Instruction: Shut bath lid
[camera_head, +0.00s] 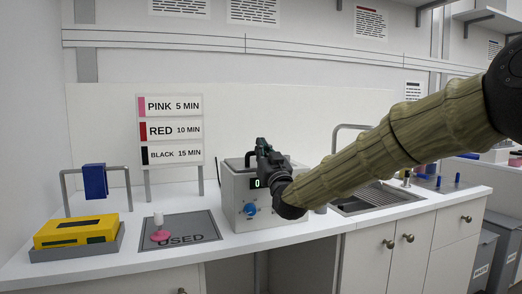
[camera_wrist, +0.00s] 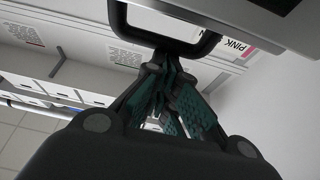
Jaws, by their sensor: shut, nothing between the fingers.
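The bath is a pale grey box (camera_head: 238,188) on the counter, with a lit display reading 0 and a blue knob on its front. My gripper (camera_head: 262,148) is over the top of the bath and hides much of it. A dark handle shows beside my gripper at the bath's top. In the wrist view a black loop handle (camera_wrist: 165,38) joins a grey surface (camera_wrist: 262,10) at the top edge. My gripper's fingertips (camera_wrist: 166,62) are close together just by this handle, with nothing held. I cannot tell whether they touch it, or how far the lid is open.
A marked tray (camera_head: 205,232) with a pink-based white piece lies left of the bath. Farther left are a yellow box (camera_head: 77,231) and a rail with a blue item (camera_head: 95,180). A sign (camera_head: 170,130) stands behind. A sink (camera_head: 375,198) is at the right.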

